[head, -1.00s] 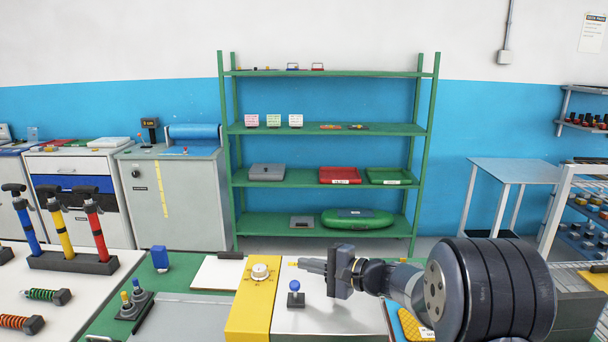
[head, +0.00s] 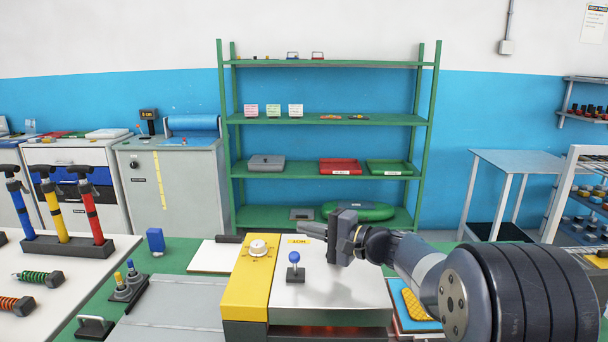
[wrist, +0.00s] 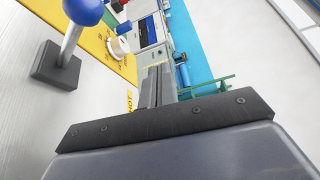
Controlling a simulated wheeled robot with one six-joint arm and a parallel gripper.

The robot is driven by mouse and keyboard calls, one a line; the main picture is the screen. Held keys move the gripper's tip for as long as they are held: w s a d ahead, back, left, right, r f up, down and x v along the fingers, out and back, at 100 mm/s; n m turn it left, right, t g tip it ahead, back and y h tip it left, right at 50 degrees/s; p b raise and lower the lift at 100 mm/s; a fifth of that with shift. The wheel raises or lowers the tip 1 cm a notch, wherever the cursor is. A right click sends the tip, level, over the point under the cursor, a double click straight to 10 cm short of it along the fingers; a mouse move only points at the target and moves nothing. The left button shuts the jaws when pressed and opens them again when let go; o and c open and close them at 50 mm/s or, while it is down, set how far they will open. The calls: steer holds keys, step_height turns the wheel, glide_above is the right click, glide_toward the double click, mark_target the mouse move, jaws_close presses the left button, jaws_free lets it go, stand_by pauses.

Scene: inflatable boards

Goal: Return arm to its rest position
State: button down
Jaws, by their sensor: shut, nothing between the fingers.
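My gripper (head: 313,229) is shut and empty. It is held up over the back part of a white-topped machine (head: 335,290), pointing left in the head view. In the wrist view my gripper's fingers (wrist: 158,86) are together with nothing between them. A blue-knobbed lever (head: 294,265) stands on the white top, just below and left of the gripper, apart from it. The lever also shows in the wrist view (wrist: 72,42). My arm extends from the lower right of the head view.
A yellow panel with a white dial (head: 257,248) lies left of the lever. A green shelf rack (head: 330,120) stands behind. Colored pumps (head: 88,205) stand on the bench at left. A blue tray with a yellow pad (head: 418,310) lies beneath my arm.

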steer(key=s+r+n+y+b, duration=0.2)
steer(key=s+r+n+b, duration=0.3)
steer(key=r+b, duration=0.65)
steer(key=w+f+m+p, duration=0.1)
steer(key=f+p, duration=0.2)
steer(key=p, duration=0.1)
steer(key=w+f+m+h+p, duration=0.1)
steer(key=w+f+m+p, duration=0.1)
steer(key=f+p, duration=0.2)
steer(key=w+f+m+h+p, duration=0.1)
steer(key=w+f+m+p, duration=0.1)
steer(key=f+p, duration=0.2)
steer(key=shift+p, duration=0.65)
step_height(320, 180, down, 2)
steer(key=m+g+p, duration=0.1)
steer(key=m+p, duration=0.1)
steer(key=p, duration=0.4)
steer(key=shift+s+f+h+p, duration=0.1)
steer(key=shift+h+p, duration=0.25)
steer(key=shift+h, duration=0.05)
steer(key=v, duration=0.2)
steer(key=b+v, duration=0.1)
steer(key=v, duration=0.1)
steer(key=b+v, duration=0.1)
steer(key=v, duration=0.2)
steer(key=shift+f, duration=0.3)
steer(key=shift+v, duration=0.8)
steer(key=shift+r, duration=0.1)
